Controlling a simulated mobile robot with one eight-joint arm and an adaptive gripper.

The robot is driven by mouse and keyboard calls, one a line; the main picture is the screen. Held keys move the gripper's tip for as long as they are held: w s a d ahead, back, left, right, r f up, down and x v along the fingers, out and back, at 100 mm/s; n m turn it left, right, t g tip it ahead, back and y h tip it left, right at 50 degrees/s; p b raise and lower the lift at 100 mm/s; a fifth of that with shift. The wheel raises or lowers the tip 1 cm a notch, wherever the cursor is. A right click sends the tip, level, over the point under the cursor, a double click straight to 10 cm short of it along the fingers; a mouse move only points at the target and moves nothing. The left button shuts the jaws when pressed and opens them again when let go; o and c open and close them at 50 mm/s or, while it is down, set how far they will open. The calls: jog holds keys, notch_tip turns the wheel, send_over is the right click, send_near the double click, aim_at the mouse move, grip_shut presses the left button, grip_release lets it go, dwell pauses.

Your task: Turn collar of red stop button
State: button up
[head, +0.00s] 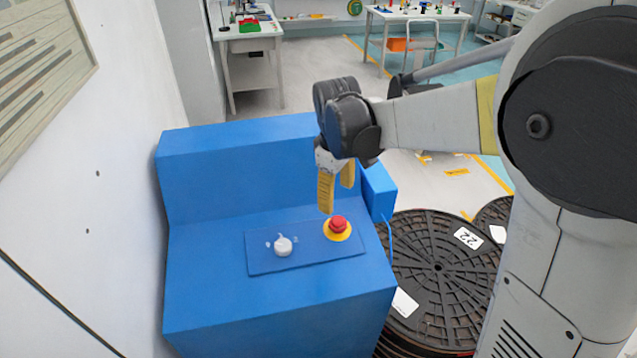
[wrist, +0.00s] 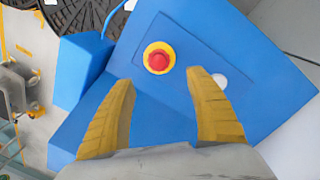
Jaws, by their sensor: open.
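The red stop button (head: 338,224) sits on the right end of a panel plate on the blue console's sloped top. Its yellow collar (head: 337,236) rings the red cap. In the wrist view the red button (wrist: 159,60) and yellow collar (wrist: 147,53) lie ahead of the fingertips, between their lines. My gripper (head: 337,193) is above the button with its yellow fingers pointing down. In the wrist view my gripper (wrist: 160,75) is open and empty, its two fingers apart. The fingers do not appear to touch the collar.
A white knob (head: 283,246) stands on the same plate (head: 258,262), left of the button. A blue box (head: 379,190) is attached at the console's right side. Black reels (head: 437,275) stand right of the blue console (head: 200,290). A white wall is at the left.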

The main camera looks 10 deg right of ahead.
aim_at(336, 220)
jog(key=shift+w+f, duration=0.4)
jog(key=shift+f, duration=0.25)
jog(key=f+b, duration=0.1)
jog(key=f, duration=0.2)
jog(key=f+b, duration=0.1)
jog(key=f, duration=0.2)
jog(key=f+b, duration=0.1)
jog(key=f, duration=0.3)
jog(key=shift+w+d+f+b, duration=0.1)
jog(key=shift+w+d+b, duration=0.25)
jog(key=shift+b, duration=0.05)
jog(key=c, duration=1.2)
